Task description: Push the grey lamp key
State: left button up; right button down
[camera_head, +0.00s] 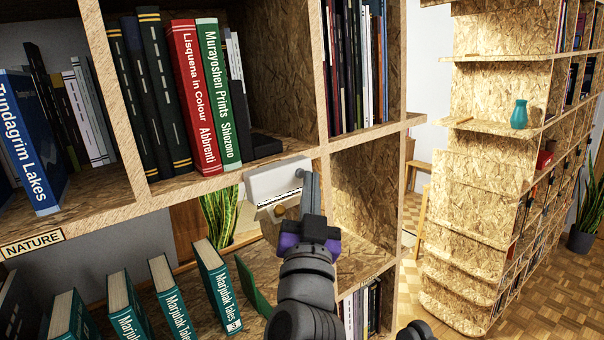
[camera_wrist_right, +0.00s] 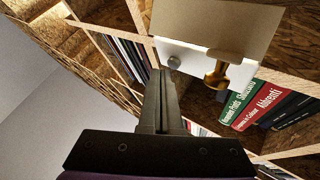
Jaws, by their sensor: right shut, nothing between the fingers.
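The white clamp lamp (camera_head: 279,180) is fixed at the front edge of a shelf, below the green and red books. It also shows in the right wrist view (camera_wrist_right: 205,28) with a brass clamp screw (camera_wrist_right: 217,72). The small round grey key (camera_wrist_right: 173,61) is on the lamp's white face; I cannot make it out in the head view. My right gripper (camera_head: 312,182) is shut and empty, pointing up beside the lamp's right end. In the right wrist view its fingertips (camera_wrist_right: 161,74) are close to the key; I cannot tell whether they touch it. My left gripper is not in view.
Upright books, including a red one (camera_head: 195,95) and a green one (camera_head: 219,92), stand above the lamp. Teal books (camera_head: 171,290) lean on the lower shelf. The compartment (camera_head: 361,190) right of my gripper looks empty. A turquoise vase (camera_head: 519,114) stands farther away.

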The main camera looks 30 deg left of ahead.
jog(key=shift+d, duration=0.1)
jog(key=shift+s+d, duration=0.4)
jog(key=shift+d, duration=0.5)
jog(key=shift+s+d, duration=0.35)
jog(key=shift+d, duration=0.6)
jog(key=shift+s+d, duration=0.4)
jog(key=shift+d, duration=0.5)
